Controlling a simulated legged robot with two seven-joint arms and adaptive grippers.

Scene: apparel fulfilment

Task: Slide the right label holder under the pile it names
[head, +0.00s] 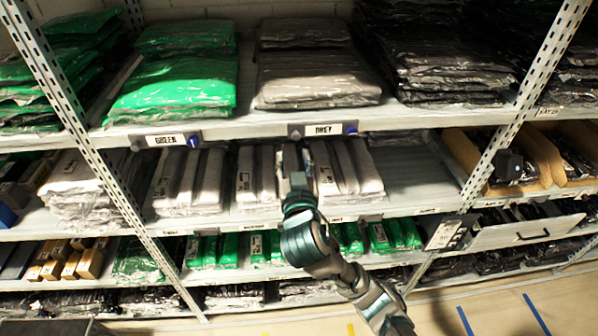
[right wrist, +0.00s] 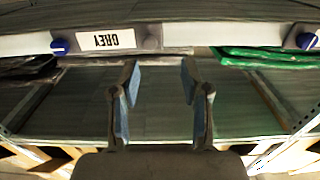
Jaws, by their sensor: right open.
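The right label holder, reading GREY (head: 323,129), is on the front rail of the upper shelf, below the grey pile (head: 316,78). It has a blue knob at its right end. The left label holder, reading GREEN (head: 167,140), is below the green pile (head: 178,85). In the right wrist view the GREY holder (right wrist: 107,39) appears upside down, with its blue knob at the left and a grey knob at the right. My right gripper (head: 293,152) is just below the GREY holder's left end; its fingers (right wrist: 160,82) are open, empty and apart from the holder. My left gripper is not in view.
A black pile (head: 440,70) lies right of the grey pile, with no holder below it. The shelf below (head: 415,178) has grey-white packs around my right arm and bare room at the right. Perforated uprights (head: 85,120) stand at both sides.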

